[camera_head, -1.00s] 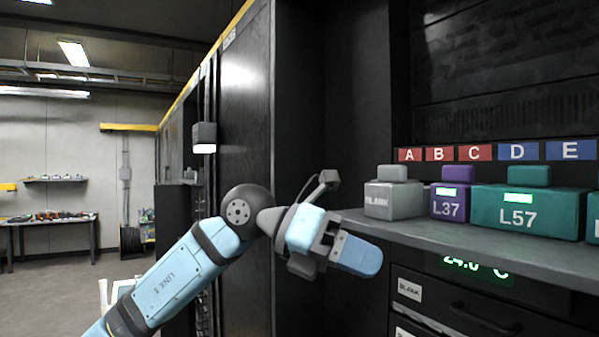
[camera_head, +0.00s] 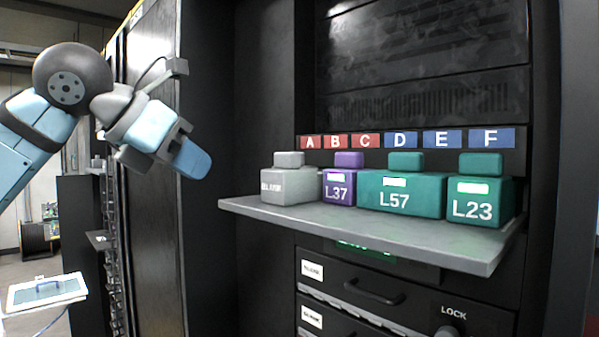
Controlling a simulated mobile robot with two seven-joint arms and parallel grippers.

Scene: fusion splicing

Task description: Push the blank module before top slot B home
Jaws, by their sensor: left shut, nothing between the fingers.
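The grey blank module (camera_head: 288,186) stands upright at the left end of a grey shelf (camera_head: 365,230), below and a little left of the red A label (camera_head: 310,142). The red B label (camera_head: 335,142) is just right of it, above the purple L37 module (camera_head: 338,188). I cannot tell how far the blank module stands from the back. My left gripper (camera_head: 194,160) is shut and empty, in the air left of the shelf, apart from the modules. My right gripper is not in view.
A green L57 module (camera_head: 400,197) and a green L23 module (camera_head: 478,201) stand right of L37. Drawers with a handle (camera_head: 373,292) lie below the shelf. A dark cabinet side (camera_head: 155,220) is behind my left gripper. The shelf's front strip is clear.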

